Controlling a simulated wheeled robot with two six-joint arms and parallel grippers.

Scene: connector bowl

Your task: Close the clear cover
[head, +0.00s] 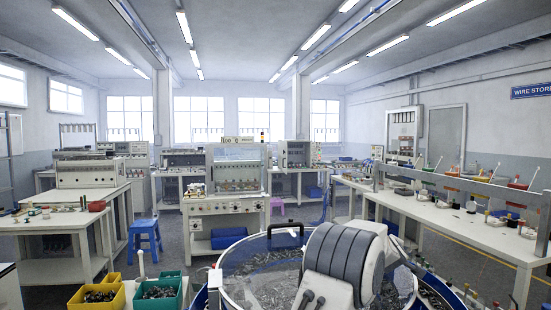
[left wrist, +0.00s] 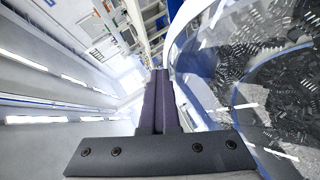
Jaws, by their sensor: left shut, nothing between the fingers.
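The clear cover (left wrist: 205,62) is a see-through sheet with a curved edge, at the right of the left wrist view. In the head view it shows as a bluish clear sheet (head: 238,262) with a black handle (head: 285,228) at the far side of the bowl (head: 408,292). I cannot tell how far it is tilted. Metal connectors show through it. My left gripper (left wrist: 160,74) is shut and empty, beside the cover's curved edge. I cannot make out its fingers in the head view. My right gripper is in neither view.
A white body with dark bands hides the bowl's middle in the head view. Yellow (head: 92,299) and green (head: 158,296) bins of small parts stand left of the bowl. A long white workbench (head: 440,222) is at right. A blue stool (head: 145,238) stands further left.

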